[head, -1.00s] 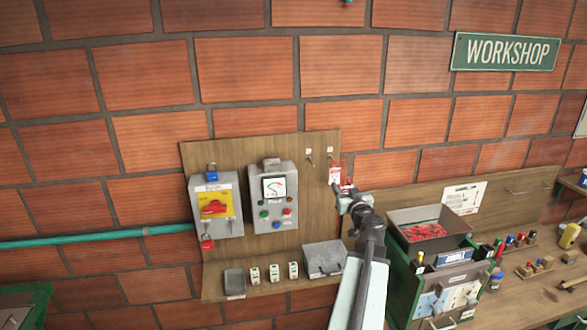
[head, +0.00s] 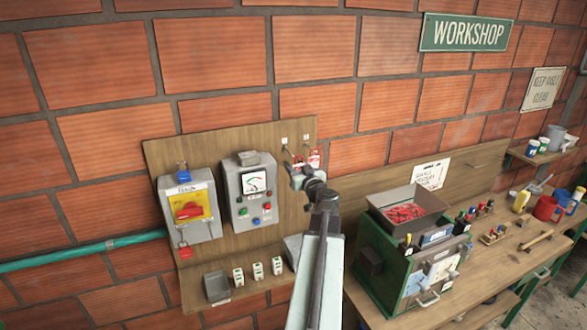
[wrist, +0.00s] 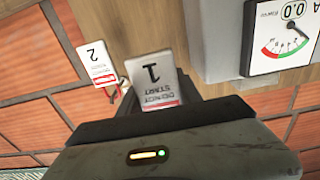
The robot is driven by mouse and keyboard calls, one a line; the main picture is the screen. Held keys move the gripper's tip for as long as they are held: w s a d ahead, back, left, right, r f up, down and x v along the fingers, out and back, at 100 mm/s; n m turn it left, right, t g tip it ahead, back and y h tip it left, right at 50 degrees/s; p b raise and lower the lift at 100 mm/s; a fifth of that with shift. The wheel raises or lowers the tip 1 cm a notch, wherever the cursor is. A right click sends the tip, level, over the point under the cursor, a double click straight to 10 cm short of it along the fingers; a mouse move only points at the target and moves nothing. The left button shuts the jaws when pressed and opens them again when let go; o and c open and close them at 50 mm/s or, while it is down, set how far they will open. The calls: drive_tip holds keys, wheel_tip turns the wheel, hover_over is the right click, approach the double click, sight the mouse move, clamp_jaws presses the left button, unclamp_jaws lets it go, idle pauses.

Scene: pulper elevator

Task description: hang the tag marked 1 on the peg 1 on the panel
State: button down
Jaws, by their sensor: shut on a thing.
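The tag marked 1 (wrist: 153,80) is white with a red band and shows upside down in the wrist view. My gripper (head: 298,168) is shut on it, in front of the panel's upper right part. My jaws hide part of the tag. The wooden panel (head: 225,144) is on the brick wall. Peg 1 (head: 287,149) is the left of two small pegs near its top right, just above and left of my gripper. I cannot tell whether the held tag touches a peg. A tag marked 2 (wrist: 98,62) hangs beside it; it also shows in the head view (head: 314,158).
A grey meter box (head: 250,190) and a box with a red switch (head: 190,208) stand left of my gripper. A green tool chest (head: 380,262) with a tray of red items stands on the bench at right. The wall above the pegs is clear.

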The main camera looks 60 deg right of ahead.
drive_tip(key=shift+f+x, duration=0.15)
drive_tip(key=shift+x, duration=1.35)
drive_tip(key=shift+f+x, duration=0.15)
drive_tip(key=shift+x, duration=1.4)
drive_tip(key=shift+w+d+f+b, duration=0.5)
drive_tip(key=shift+w+b, duration=0.1)
drive_tip(key=shift+b, duration=0.2)
drive_tip(key=shift+a, duration=0.1)
drive_tip(key=c, duration=0.7)
unclamp_jaws()
drive_tip(key=shift+c, duration=0.2)
approach(284, 156)
drive_tip(key=shift+s+a+r+p, duration=0.2)
drive_tip(key=shift+s+a+p, duration=0.15)
drive_tip(key=shift+s, duration=0.2)
